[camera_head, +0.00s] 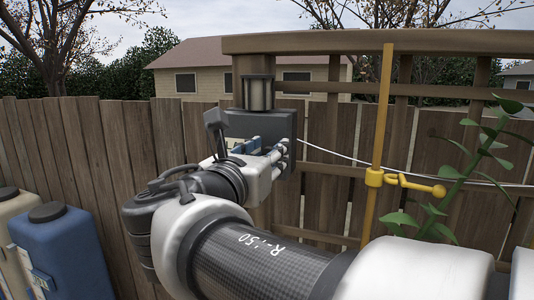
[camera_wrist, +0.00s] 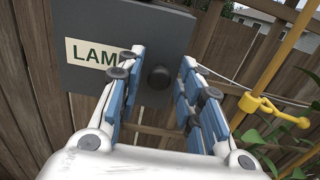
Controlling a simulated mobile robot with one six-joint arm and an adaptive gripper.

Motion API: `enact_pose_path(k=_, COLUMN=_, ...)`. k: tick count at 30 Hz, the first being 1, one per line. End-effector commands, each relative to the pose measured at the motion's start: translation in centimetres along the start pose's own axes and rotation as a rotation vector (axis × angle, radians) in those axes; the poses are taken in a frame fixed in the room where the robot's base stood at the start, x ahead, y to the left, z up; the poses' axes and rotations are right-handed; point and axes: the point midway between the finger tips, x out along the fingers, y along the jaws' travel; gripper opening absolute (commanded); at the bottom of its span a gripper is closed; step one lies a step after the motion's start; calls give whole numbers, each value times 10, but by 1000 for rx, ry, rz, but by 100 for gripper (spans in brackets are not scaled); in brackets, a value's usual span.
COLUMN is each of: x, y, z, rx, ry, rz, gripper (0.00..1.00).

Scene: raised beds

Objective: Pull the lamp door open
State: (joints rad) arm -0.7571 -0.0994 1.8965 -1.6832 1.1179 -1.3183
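The lamp door is the dark grey front (camera_wrist: 205,28) of a box, with a pale label (camera_wrist: 90,53) reading "LAM", its end covered by a finger. A round black knob (camera_wrist: 160,77) sits on it, between my finger pads in the wrist view. My gripper (camera_wrist: 163,60) is open, with a visible gap on both sides of the knob. In the head view the box (camera_head: 285,128) hangs on the fence post under a lamp (camera_head: 258,93), and my gripper (camera_head: 262,150) is in front of it. The knob is hidden there. I see no gap at the door's edge.
A yellow pole (camera_head: 380,140) with a side hook (camera_head: 415,186) stands to the right, near a leafy plant (camera_head: 465,165). A wooden fence (camera_head: 110,140) runs behind. A blue container (camera_head: 68,250) stands at the lower left.

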Motion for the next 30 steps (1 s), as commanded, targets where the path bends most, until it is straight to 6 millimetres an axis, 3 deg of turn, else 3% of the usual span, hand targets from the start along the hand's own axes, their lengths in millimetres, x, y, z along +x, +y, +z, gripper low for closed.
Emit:
enact_pose_path(k=14, x=0, y=0, z=0, rx=0, ry=0, rz=-1, gripper=0)
enact_pose_path(k=30, x=-2, y=0, z=1, rx=0, ry=-1, rz=-10, gripper=0)
